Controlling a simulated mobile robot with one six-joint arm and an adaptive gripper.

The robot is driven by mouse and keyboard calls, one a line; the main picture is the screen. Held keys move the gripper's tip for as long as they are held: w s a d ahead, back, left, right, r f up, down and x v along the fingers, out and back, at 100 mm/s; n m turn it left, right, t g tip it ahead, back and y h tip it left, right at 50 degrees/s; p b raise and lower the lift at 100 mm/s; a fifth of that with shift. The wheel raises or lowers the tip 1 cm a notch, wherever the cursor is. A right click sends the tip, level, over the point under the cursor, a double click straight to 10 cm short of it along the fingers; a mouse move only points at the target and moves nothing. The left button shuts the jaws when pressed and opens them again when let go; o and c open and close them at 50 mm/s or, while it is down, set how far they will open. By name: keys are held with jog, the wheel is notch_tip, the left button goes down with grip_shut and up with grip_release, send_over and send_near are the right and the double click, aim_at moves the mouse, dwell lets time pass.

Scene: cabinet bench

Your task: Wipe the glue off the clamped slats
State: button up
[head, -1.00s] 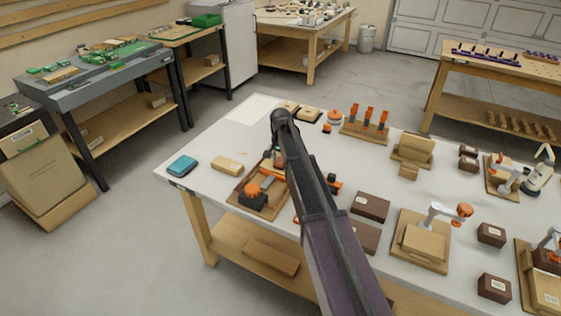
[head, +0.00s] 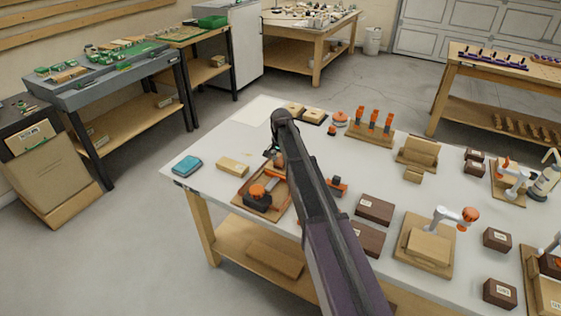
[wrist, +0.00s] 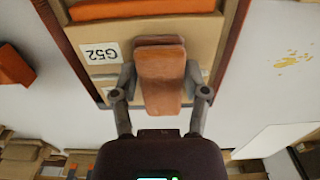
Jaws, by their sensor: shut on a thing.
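The clamped slats, light wood with a G52 label (wrist: 99,51), fill the upper wrist view. They lie in a brown-edged wooden tray (head: 241,202) on the white bench, with orange-and-black clamps (head: 259,194) across them. An orange clamp bar (wrist: 140,9) crosses the top of the wrist view. My gripper (wrist: 161,82) is shut on an orange-brown pad (wrist: 160,60), held over the slats; I cannot tell whether it touches them. In the head view my gripper (head: 272,152) is mostly hidden behind my arm. No glue shows clearly on the slats; the pad covers part of them.
Yellowish spots (wrist: 293,60) mark the white bench top (head: 205,148) beside the tray. A tan block (head: 232,167) and a teal case (head: 187,165) lie left of it. Dark brown boxes (head: 375,208) and a wooden clamp rack (head: 370,132) stand to the right and behind.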

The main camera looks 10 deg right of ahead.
jog(key=shift+w+a, duration=0.55)
jog(key=shift+a, duration=0.2)
jog(key=shift+w+a, duration=0.1)
jog(key=shift+w+a, duration=0.5)
jog(key=shift+a, duration=0.25)
jog(key=shift+s+d, duration=0.1)
dwell(0.4)
jog(key=shift+s+d, duration=0.5)
jog(key=shift+d, duration=0.25)
jog(key=shift+d, duration=0.1)
jog(key=shift+s+d, duration=0.65)
jog(key=shift+d, duration=0.1)
jog(key=shift+s+d, duration=0.15)
jog(key=shift+d, duration=0.05)
